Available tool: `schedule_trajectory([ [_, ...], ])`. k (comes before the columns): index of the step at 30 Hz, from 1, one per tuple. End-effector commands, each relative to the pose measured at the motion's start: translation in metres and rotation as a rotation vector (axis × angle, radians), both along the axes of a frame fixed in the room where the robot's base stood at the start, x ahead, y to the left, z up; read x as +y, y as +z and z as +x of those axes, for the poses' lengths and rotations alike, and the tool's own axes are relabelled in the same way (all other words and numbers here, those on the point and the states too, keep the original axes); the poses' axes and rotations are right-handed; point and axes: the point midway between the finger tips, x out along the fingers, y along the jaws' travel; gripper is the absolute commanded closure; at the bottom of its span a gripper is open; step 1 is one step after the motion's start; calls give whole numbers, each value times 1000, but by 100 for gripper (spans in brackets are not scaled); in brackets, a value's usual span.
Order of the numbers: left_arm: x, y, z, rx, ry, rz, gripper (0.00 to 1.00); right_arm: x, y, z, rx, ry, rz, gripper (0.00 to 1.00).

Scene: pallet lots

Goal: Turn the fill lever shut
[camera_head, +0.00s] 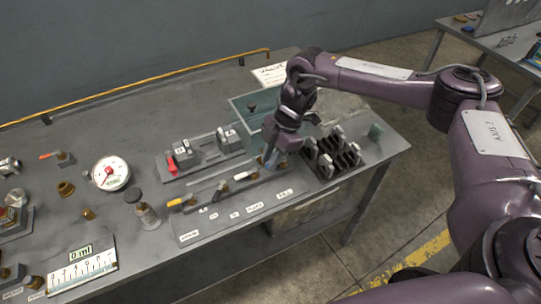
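A valve manifold (232,191) lies along the front right of the workbench, with a row of small levers and white labels. A yellow-tipped lever (180,201) is at its left end, and pale-tipped levers stand along the row. The rightmost label (284,194) seems to read FILL, but it is small. My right gripper (272,163) points down at the right end of the row, over the lever there. Its fingers hide most of that lever, so I cannot tell its angle or whether the fingers grip it. My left gripper is out of view.
A clear bin (240,104) stands behind the gripper. A dark rack (334,160) stands close on its right. A block with a red lever (171,165) is behind the manifold.

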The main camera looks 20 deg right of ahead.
Motion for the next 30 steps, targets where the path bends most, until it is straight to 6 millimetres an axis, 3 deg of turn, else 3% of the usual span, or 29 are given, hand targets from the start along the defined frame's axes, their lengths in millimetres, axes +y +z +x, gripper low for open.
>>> schedule_trajectory([
  [9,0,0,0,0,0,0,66,1,-4,0,-1,0,0,80],
  [14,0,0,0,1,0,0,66,1,-4,0,-1,0,0,100],
  [30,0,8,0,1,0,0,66,2,-3,4,-2,-78,1,100],
])
